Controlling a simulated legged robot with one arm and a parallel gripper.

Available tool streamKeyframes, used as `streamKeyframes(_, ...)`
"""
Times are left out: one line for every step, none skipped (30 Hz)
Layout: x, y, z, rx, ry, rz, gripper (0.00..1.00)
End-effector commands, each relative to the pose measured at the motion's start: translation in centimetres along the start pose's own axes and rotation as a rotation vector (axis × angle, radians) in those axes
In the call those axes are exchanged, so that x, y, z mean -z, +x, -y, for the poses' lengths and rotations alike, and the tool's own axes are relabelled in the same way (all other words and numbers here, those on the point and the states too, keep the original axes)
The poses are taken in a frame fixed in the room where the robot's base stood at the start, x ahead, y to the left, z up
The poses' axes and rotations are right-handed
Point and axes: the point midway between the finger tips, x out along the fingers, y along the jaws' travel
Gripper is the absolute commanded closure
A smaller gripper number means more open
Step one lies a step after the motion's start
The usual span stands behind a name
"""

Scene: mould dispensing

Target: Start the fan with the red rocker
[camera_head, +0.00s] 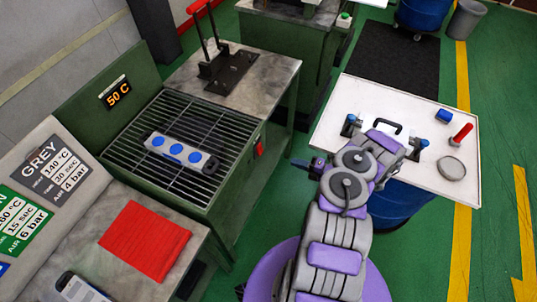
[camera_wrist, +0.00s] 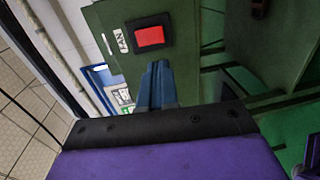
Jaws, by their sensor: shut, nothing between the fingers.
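The red rocker (camera_head: 260,148) sits on the right side face of the green grille bench (camera_head: 222,216). Whether the tips touch the panel cannot be told. In the head view my gripper (camera_head: 300,164) is small and partly hidden, right of the rocker with a gap between.
A grey mould block with blue discs (camera_head: 180,152) lies on the grille, under a 50 C display (camera_head: 117,93). A red mat (camera_head: 146,241) lies on the front bench. A white table (camera_head: 332,120) with small items stands right.

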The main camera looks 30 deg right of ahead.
Motion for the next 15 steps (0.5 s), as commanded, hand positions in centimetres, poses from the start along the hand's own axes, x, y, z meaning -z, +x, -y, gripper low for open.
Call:
streamKeyframes(0.1, 0.7, 0.1, -0.001, 0.001, -0.002, 1.0)
streamKeyframes(0.1, 1.1, 0.1, -0.002, 0.001, -0.003, 1.0)
streamKeyframes(0.1, 1.9, 0.1, -0.002, 0.002, -0.003, 1.0)
streamKeyframes(0.2, 2.4, 0.1, -0.003, 0.002, -0.005, 1.0)
streamKeyframes(0.2, 3.0, 0.1, -0.003, 0.002, -0.006, 1.0)
streamKeyframes(0.2, 3.8, 0.1, -0.003, 0.002, -0.006, 1.0)
streamKeyframes(0.2, 4.4, 0.1, -0.003, 0.002, -0.005, 1.0)
streamKeyframes(0.1, 5.0, 0.1, -0.002, 0.001, -0.005, 1.0)
streamKeyframes(0.1, 5.8, 0.1, -0.002, 0.001, -0.005, 1.0)
streamKeyframes(0.2, 6.4, 0.1, -0.001, 0.0, -0.006, 1.0)
streamKeyframes(0.1, 7.0, 0.1, 0.0, 0.0, -0.005, 1.0)
streamKeyframes(0.1, 7.7, 0.1, 0.0, -0.001, -0.005, 1.0)
streamKeyframes(0.1, 8.3, 0.1, 0.0, -0.001, -0.004, 1.0)
streamKeyframes(0.1, 8.8, 0.1, 0.001, -0.001, -0.004, 1.0)
streamKeyframes(0.1, 9.5, 0.1, 0.001, -0.001, -0.005, 1.0)
